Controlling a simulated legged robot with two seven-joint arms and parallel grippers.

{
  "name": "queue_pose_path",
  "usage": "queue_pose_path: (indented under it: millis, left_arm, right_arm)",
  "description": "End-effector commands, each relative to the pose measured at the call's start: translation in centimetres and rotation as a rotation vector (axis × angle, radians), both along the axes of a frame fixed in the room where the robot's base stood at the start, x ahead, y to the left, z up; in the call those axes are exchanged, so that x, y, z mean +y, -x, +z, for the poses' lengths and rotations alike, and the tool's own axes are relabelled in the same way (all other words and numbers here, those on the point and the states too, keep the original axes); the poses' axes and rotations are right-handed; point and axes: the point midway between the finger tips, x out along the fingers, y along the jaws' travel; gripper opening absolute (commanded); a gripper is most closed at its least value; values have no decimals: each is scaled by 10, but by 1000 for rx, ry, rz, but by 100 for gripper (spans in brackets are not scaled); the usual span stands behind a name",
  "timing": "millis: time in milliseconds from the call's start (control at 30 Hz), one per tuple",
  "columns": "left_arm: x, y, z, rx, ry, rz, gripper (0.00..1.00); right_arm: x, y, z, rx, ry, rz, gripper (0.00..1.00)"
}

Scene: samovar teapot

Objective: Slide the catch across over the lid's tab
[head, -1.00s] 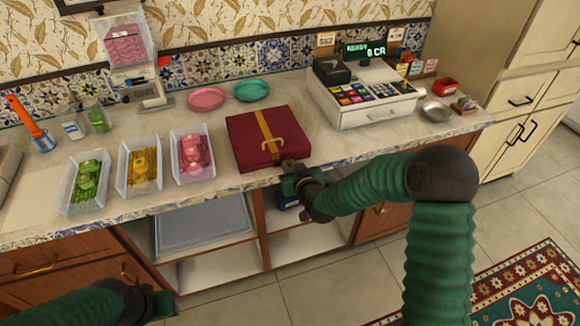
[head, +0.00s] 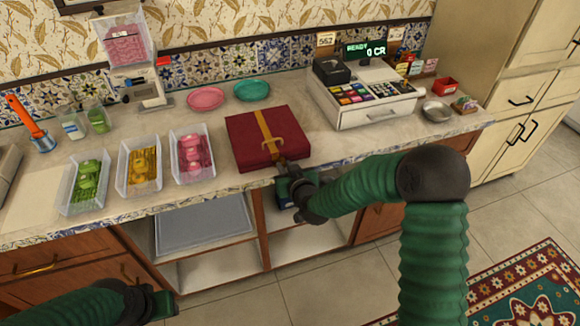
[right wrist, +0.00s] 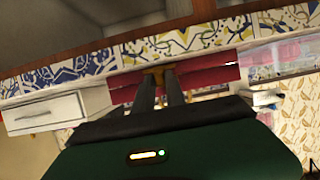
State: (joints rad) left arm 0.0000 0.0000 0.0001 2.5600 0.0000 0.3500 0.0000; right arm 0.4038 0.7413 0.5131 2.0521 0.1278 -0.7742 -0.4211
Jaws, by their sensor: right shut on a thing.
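A dark red box (head: 245,135) with a gold band (head: 264,125) over its lid and a gold handle-like fitting (head: 273,140) sits at the counter's front edge. My right gripper (head: 282,164) is at the box's front. In the right wrist view its fingers (right wrist: 160,78) are nearly together on a small gold piece (right wrist: 157,71), apparently the catch, against the red front. The fingers largely hide the catch, and I cannot make out the tab or how the two line up. My left gripper (head: 168,303) is low at the left, away from the box; its jaws are not clear.
Trays of green (head: 87,185), yellow (head: 142,165) and pink (head: 193,152) items stand left of the box. A cash register (head: 370,105) stands to its right. An open shelf (head: 205,230) is below the counter.

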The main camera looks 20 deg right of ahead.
Motion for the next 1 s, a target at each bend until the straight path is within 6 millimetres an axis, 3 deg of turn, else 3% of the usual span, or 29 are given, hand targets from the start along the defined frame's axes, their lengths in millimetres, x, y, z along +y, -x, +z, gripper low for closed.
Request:
queue_pose_path:
  millis: [100,400,433,600,867,1000]
  left_arm:
    - [0,0,-1,0,0,0,36]
    - [0,0,-1,0,0,0,36]
    - [0,0,-1,0,0,0,36]
    - [0,0,-1,0,0,0,36]
    - [0,0,-1,0,0,0,36]
    - [0,0,1,0,0,0,36]
  right_arm:
    - [17,1,-1,1,0,4,0]
    - [21,2,-1,2,-1,5,0]
    - [21,2,-1,2,-1,5,18]
    - [21,2,0,1,-1,4,36]
    - [20,2,0,0,-1,2,36]
    - [19,15,7,0,0,2,36]
